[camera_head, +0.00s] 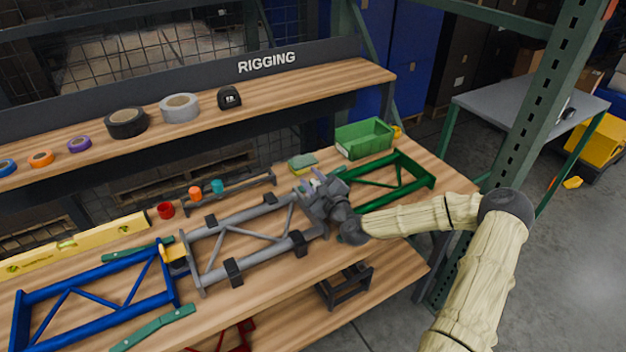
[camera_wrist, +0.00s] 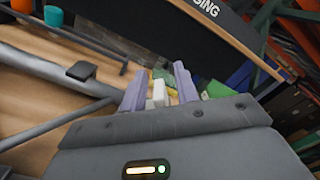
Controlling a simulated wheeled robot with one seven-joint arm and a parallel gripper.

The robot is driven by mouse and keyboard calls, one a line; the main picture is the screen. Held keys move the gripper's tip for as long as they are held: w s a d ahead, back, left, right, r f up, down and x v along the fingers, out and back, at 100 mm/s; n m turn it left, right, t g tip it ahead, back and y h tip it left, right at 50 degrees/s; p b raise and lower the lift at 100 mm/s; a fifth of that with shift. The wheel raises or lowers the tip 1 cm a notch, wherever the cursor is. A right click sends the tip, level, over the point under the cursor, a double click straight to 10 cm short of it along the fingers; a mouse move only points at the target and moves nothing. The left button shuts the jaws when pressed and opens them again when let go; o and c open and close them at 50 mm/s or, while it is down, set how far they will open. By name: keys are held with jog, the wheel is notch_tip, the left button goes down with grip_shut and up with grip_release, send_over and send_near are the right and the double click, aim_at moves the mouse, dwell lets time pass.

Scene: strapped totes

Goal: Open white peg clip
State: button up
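My gripper (camera_head: 312,188) is over the right end of the grey truss frame (camera_head: 215,217), beside the green frame (camera_head: 410,172). In the wrist view, the two purple fingers of my gripper (camera_wrist: 160,72) stand apart, so it is open. A small white block (camera_wrist: 158,94), which looks like the white peg clip, shows between the fingers, with a narrow gap on each side. Its lower part is hidden behind my gripper body. Whether the clip is open or shut cannot be told. In the head view my gripper mostly hides this spot.
A blue frame (camera_head: 95,298) lies at the left, near a yellow level (camera_head: 80,245). A green bin (camera_head: 364,138) and a sponge (camera_head: 303,161) stand behind my gripper. Red (camera_head: 166,210), orange and teal pieces sit near a dark rail. A shelf above holds tape rolls.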

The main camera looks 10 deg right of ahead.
grip_shut()
jog(key=shift+a, duration=0.1)
jog(key=n, duration=0.1)
jog(key=a+n, duration=0.1)
jog(key=n, duration=0.2)
jog(key=shift+s+a+r, duration=0.1)
jog(key=shift+s+a, duration=0.15)
jog(key=shift+s, duration=0.05)
jog(key=shift+s+a+f+n+b, duration=0.25)
jog(key=shift+a+n+b, duration=0.4)
jog(key=shift+n, duration=0.85)
jog(key=shift+s+a+f+n+b, duration=0.2)
jog(key=shift+a+n+b, duration=0.45)
jog(key=shift+n, duration=0.85)
jog(key=shift+s+a+f+n+b, duration=0.25)
jog(key=shift+a+n+b, duration=0.35)
jog(key=shift+n, duration=0.9)
jog(key=shift+w, duration=0.1)
jog(key=shift+o, duration=0.4)
grip_release()
